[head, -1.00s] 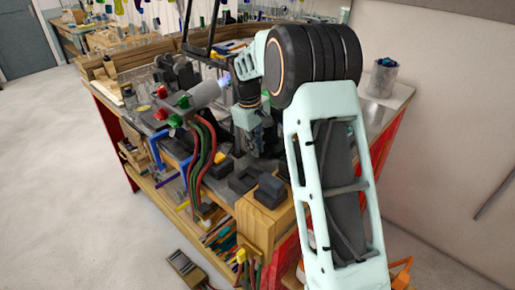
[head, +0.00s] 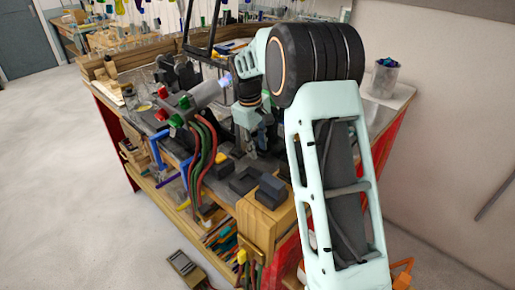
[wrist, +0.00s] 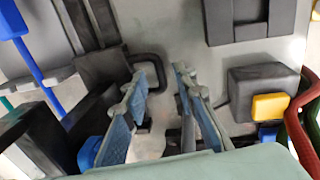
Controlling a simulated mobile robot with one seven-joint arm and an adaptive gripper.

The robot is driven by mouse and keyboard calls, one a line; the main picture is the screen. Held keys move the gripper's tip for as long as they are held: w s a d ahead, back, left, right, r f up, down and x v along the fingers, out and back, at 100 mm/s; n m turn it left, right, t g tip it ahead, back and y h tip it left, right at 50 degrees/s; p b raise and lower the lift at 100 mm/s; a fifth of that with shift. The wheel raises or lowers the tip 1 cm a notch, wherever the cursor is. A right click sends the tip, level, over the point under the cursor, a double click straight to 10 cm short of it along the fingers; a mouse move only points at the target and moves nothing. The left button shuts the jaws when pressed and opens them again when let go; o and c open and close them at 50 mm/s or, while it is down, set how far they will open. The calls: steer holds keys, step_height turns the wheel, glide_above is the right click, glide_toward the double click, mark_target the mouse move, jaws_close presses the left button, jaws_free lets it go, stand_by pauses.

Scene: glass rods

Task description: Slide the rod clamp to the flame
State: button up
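My gripper (wrist: 162,88) is open in the wrist view, its two blue-grey fingers apart. A black bent handle (wrist: 150,58) lies at the left fingertip, its curved end near the gap. I cannot tell whether it touches a finger or belongs to the rod clamp. In the head view my gripper (head: 262,140) points down over the bench, partly hidden by my arm. The torch (head: 205,94), a grey cylinder with red and green knobs, stands left of it. Its bluish flame (head: 226,79) points towards my wrist. I cannot make out the clamp and rod clearly.
Red and green hoses (head: 205,140) hang from the torch over the bench front. Dark blocks (head: 270,190) sit near the front corner. In the wrist view a dark block with a yellow part (wrist: 270,105) stands right of my fingers. A grey cup (head: 382,78) stands at the back right.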

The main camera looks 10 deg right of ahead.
step_height(320, 180, up, 7)
steer(key=shift+s+a+f, duration=0.15)
steer(key=shift+s+a, duration=0.2)
steer(key=shift+a, duration=0.1)
